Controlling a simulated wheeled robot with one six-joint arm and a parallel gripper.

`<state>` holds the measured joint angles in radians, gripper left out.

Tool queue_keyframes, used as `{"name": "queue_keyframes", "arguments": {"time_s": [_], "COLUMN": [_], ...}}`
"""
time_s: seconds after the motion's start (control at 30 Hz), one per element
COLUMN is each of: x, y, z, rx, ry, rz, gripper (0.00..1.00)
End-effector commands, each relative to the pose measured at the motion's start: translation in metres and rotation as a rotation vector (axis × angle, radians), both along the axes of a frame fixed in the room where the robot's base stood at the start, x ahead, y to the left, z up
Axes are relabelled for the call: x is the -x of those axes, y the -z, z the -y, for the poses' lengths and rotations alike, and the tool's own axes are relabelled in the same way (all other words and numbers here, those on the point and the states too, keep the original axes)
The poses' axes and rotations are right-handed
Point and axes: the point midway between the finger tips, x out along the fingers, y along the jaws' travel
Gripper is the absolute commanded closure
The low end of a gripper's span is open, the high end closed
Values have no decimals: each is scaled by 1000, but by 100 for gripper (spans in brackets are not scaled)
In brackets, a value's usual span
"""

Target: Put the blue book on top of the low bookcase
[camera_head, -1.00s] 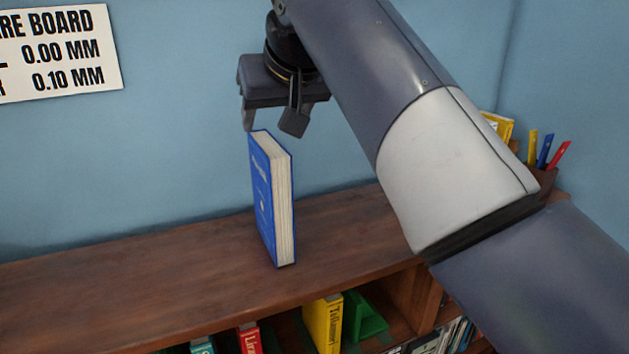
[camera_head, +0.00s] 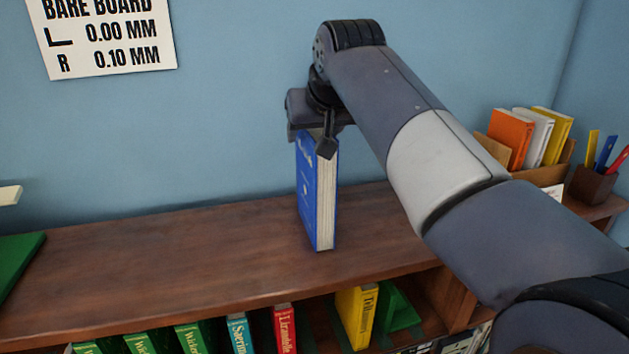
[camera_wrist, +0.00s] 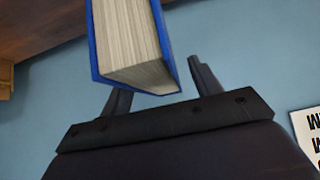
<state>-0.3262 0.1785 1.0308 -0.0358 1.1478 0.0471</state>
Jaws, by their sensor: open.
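The blue book (camera_head: 318,190) stands upright on the bare wooden top of the low bookcase (camera_head: 150,265), with its cover and pale page edges facing the head camera. My gripper (camera_head: 312,142) is open at the book's upper end, and one finger overlaps the book's top corner in the head view. In the wrist view, the book (camera_wrist: 135,45) shows its page end between my two fingers (camera_wrist: 160,85), and it hides part of the left finger. I cannot tell whether the fingers touch the book.
A green object (camera_head: 18,260) lies at the left end of the top. An orange book (camera_head: 510,138) and others stand in a holder at the right, beside a pen cup (camera_head: 592,184). Several books, including a red one (camera_head: 285,330), fill the shelf below.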

Motion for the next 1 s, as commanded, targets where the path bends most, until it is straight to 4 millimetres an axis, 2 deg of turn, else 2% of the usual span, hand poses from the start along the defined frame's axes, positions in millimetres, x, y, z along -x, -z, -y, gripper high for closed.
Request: {"name": "queue_keyframes", "arguments": {"time_s": [0.17,0.87,1.0], "x": [0,0,0], "y": [0,0,0], "z": [0,0,0], "rx": [0,0,0], "ry": [0,0,0], "rz": [0,0,0], "gripper": [42,99,100]}}
